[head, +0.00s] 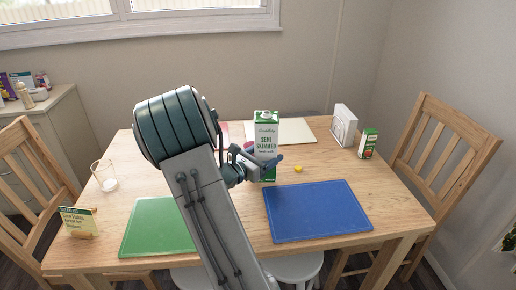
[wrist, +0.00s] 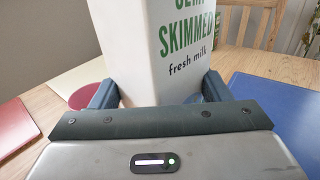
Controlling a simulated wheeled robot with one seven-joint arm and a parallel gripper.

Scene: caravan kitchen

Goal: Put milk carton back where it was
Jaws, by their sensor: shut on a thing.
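The milk carton (head: 266,135) is white and green with "semi skimmed" on it. In the wrist view the carton (wrist: 150,40) stands between the two fingers of my gripper (wrist: 160,95). Its base is hidden behind the gripper, so I cannot tell whether it touches the table.
A blue mat (head: 318,211) and a green mat (head: 157,228) lie at the front. A cream mat (head: 295,131) lies behind. A glass (head: 104,176), a small yellow object (head: 298,169), a napkin holder (head: 344,126), a small green carton (head: 368,143) and a card (head: 79,221) stand around. Chairs flank the table.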

